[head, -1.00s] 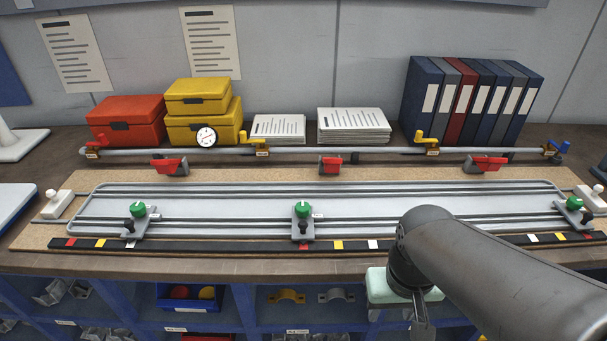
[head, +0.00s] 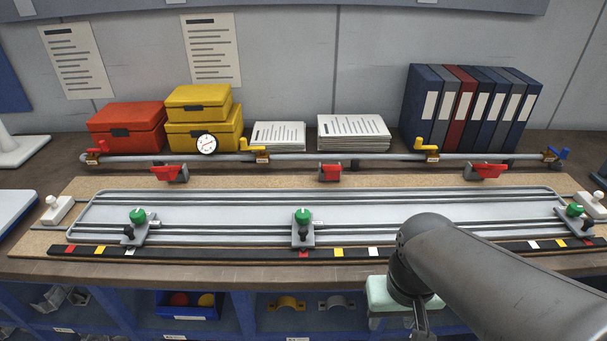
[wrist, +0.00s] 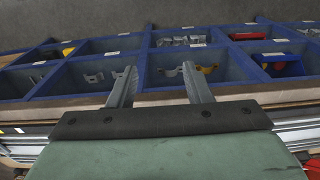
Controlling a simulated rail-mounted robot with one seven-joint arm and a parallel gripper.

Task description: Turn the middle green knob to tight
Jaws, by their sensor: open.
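The middle green knob (head: 302,215) sits on a grey clamp block (head: 303,236) on the metal track frame (head: 400,205). Two more green knobs sit on similar blocks, one at the left (head: 137,216) and one at the right (head: 574,210). A small white label is beside the middle knob. In the head view my arm comes in from the lower right, its end low in front of the bench, right of the middle knob. In the wrist view my gripper (wrist: 158,84) is open and empty, its two fingers apart over the blue shelf compartments. No knob shows in the wrist view.
A black strip with coloured squares (head: 200,252) runs along the front of the board. Red clamps (head: 330,172) and a pipe with yellow handles (head: 350,156) lie behind the track. Boxes, papers and binders (head: 470,105) stand at the back. Blue shelf compartments (wrist: 180,60) are below the bench.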

